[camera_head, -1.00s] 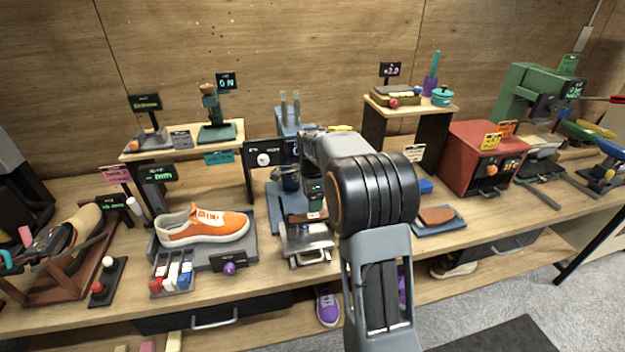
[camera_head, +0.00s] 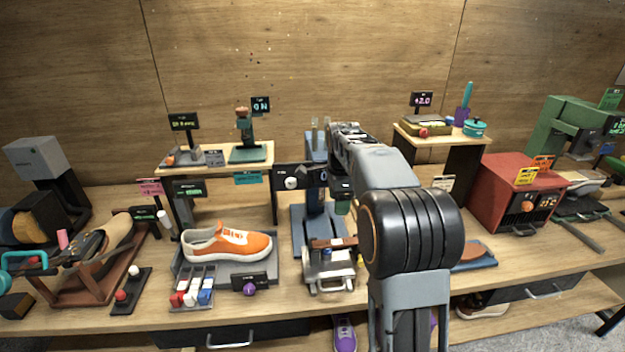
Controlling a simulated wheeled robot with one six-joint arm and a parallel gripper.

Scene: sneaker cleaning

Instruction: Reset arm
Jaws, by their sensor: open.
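My arm (camera_head: 410,232) rises from the bottom edge right of centre. Its black ribbed elbow is large in the head view. The grey forearm (camera_head: 375,165) reaches away over the workbench, up and to the left. My gripper cannot be made out; it seems hidden beyond the forearm. An orange sneaker (camera_head: 228,243) with a white sole rests on a grey tray left of the arm. The forearm and elbow cover part of the bench behind them.
The wooden bench (camera_head: 110,315) is crowded. A blue-grey clamp device (camera_head: 330,268) stands just left of my elbow. A red box machine (camera_head: 515,190) and green press (camera_head: 575,130) are at right. A rack (camera_head: 95,262) is at left. Two raised shelves stand at the back.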

